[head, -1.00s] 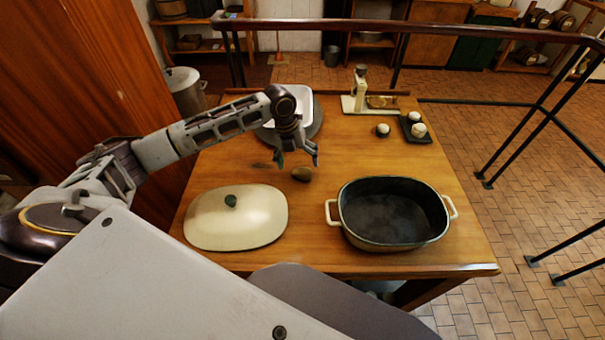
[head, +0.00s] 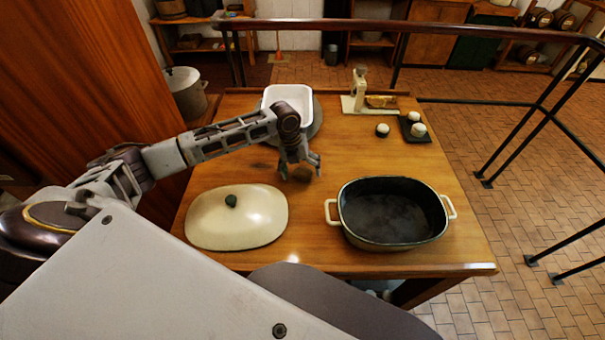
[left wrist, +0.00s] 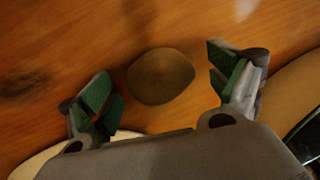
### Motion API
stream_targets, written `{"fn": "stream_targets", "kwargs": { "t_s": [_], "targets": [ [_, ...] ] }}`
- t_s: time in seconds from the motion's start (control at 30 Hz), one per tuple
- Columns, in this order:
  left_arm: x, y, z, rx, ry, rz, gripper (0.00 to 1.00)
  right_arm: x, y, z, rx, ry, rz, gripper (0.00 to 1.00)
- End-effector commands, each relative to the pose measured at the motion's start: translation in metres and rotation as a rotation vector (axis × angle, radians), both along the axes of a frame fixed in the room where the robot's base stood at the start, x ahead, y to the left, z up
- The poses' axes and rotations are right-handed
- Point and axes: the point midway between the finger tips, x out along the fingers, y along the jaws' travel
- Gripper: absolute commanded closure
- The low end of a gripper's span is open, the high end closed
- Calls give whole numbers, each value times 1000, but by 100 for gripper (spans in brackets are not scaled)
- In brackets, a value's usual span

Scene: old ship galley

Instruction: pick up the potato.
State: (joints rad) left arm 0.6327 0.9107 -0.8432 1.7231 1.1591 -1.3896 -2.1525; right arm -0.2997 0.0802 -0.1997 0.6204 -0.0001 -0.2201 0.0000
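The potato (head: 303,174) is small and brown and lies on the wooden table between the lid and the pot. In the head view it is partly hidden by my left gripper (head: 301,172), which is low over it and points down. In the left wrist view the potato (left wrist: 161,76) lies between the two green-padded fingers of my left gripper (left wrist: 163,92). The fingers are open, with a gap on each side of the potato. My right gripper is not in view.
A cream lid (head: 260,220) lies near the front left of the table (head: 350,150). An open cream pot (head: 330,212) stands at the front right. At the back are a white dish (head: 290,92), a scale-like device (head: 352,103) and several small white items (head: 382,130).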

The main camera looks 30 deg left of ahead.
Motion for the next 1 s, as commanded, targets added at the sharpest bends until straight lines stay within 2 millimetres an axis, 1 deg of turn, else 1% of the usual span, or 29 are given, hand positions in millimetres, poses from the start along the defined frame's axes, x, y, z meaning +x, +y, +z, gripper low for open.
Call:
{"fn": "stream_targets", "kwargs": {
  "t_s": [0.03,0.37,0.4,0.63,0.77,0.87,1.0],
  "targets": [
    [0,0,0,0,0,0,17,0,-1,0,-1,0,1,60],
    [0,0,0,0,0,0,59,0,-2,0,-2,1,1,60],
    [0,0,0,0,-1,0,60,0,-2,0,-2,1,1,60],
    [0,0,1,0,-1,0,61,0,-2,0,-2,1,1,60],
    [1,0,6,0,-2,0,61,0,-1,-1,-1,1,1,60],
    [1,0,13,0,-2,0,61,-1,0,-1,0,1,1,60],
    [1,0,30,-1,-3,-1,61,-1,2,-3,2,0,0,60]
  ]
}}
